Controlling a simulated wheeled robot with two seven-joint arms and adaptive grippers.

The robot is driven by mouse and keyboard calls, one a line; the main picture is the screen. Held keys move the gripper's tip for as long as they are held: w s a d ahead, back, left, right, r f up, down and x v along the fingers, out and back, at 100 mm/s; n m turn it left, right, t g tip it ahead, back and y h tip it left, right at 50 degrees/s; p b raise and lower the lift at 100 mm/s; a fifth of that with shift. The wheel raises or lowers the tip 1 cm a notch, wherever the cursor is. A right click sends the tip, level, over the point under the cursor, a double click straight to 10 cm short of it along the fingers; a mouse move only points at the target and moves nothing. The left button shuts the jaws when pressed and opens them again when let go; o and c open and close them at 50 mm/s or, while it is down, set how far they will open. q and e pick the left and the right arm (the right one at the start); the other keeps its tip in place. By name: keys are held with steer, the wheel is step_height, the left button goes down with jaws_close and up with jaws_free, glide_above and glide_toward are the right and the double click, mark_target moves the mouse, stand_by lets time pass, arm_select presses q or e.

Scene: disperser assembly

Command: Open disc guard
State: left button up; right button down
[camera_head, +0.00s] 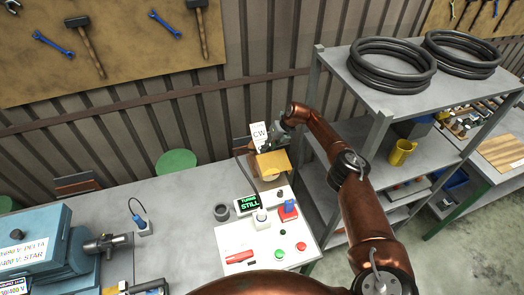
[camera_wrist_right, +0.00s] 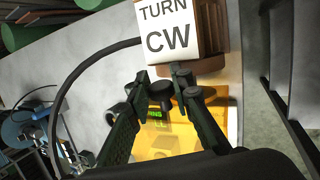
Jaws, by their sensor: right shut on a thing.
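The disc guard looks like a see-through orange-yellow panel (camera_head: 272,163) at the back of the white control board; in the right wrist view it shows as an orange sheet (camera_wrist_right: 185,137) below the fingers. A black knob (camera_wrist_right: 162,92) sits between the fingertips of my right gripper (camera_wrist_right: 161,85). The gripper is shut on this knob. In the head view my right gripper (camera_head: 277,139) is at the panel's upper edge, beside a white sign (camera_head: 259,134). The sign reads "TURN CW" in the wrist view. The disc is hidden. My left gripper is not in view.
The white board (camera_head: 270,242) carries a display (camera_head: 247,203) reading "STILL", a red-blue switch (camera_head: 288,210) and buttons. A black cable (camera_wrist_right: 62,100) curves beside the guard. A blue motor (camera_head: 35,245) stands left. A metal shelf (camera_head: 385,85) stands close on the right.

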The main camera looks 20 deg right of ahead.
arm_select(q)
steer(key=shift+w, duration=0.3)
arm_select(e)
steer(key=shift+w, duration=0.1)
steer(key=c, duration=1.7)
jaws_free()
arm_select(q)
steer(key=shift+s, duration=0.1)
arm_select(e)
steer(key=shift+d+r, duration=0.1)
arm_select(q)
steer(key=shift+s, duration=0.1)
arm_select(e)
steer(key=v, duration=1.1)
steer(key=shift+d+r, duration=0.1)
steer(key=shift+r, duration=0.25)
